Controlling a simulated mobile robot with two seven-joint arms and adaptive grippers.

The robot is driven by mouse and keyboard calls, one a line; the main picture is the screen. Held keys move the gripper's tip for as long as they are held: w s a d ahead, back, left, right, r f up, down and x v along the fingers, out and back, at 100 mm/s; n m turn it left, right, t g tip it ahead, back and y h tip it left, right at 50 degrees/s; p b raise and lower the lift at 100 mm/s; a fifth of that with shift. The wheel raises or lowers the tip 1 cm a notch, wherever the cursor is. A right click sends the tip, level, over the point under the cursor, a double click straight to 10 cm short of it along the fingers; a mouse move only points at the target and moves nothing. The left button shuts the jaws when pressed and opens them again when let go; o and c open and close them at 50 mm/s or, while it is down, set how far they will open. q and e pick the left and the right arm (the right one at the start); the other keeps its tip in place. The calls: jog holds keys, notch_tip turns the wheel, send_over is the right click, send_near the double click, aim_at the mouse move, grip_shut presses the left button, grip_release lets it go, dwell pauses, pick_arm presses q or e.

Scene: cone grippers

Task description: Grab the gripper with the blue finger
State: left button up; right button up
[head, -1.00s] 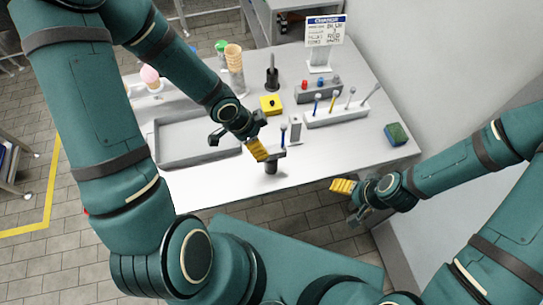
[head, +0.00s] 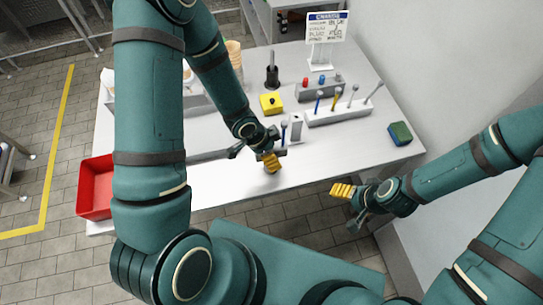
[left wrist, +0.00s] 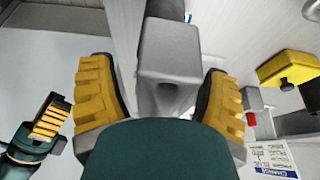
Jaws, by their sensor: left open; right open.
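A grey tool with a thin blue finger (head: 284,130) stands near the table's front edge in the head view. My left gripper (head: 270,160) is over its near side and hides most of its body. In the left wrist view, a grey block (left wrist: 168,50), which looks like its body, lies between my open yellow fingers, with a gap on both sides. A second blue-tipped tool (head: 318,97) stands in the white rack (head: 338,116) beside other tools. My right gripper (head: 342,190) is open and empty off the table's front edge; it also shows in the left wrist view (left wrist: 45,122).
A green and blue sponge (head: 400,133) lies at right. A red bin (head: 95,187) is at left. The front right tabletop is clear.

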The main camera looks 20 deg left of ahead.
pick_arm(q)
grip_shut()
dwell(0.4)
